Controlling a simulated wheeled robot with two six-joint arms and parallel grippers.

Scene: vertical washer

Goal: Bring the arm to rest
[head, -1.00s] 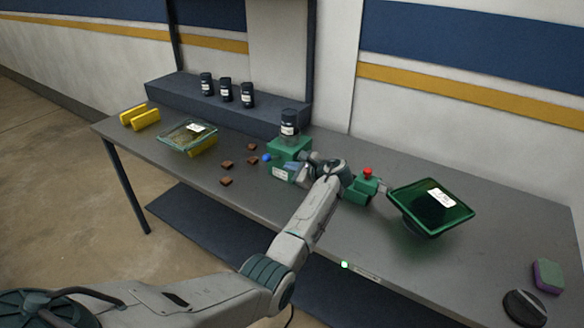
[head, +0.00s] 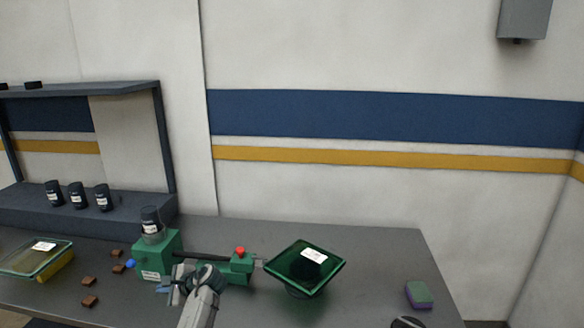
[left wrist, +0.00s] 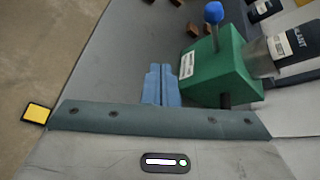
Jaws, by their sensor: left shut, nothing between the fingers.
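My left gripper (head: 170,292) is in front of the green machine (head: 157,257), low over the table. Its blue fingers (left wrist: 161,86) are together and empty in the left wrist view. The machine's green body (left wrist: 221,70) stands just beyond and to the right of the fingers there, with a blue knob (left wrist: 213,12) on it. A dark-capped jar (head: 151,222) sits upright on top of the machine. A green part with a red button (head: 240,252) is joined to it by a dark bar. My right gripper is in neither view.
A dark green square tray (head: 300,268) rests right of the machine. A glass tray (head: 25,258) and several brown blocks (head: 89,301) lie to the left. Several dark jars (head: 78,196) stand on the raised shelf. A green-purple sponge (head: 418,295) lies at the right.

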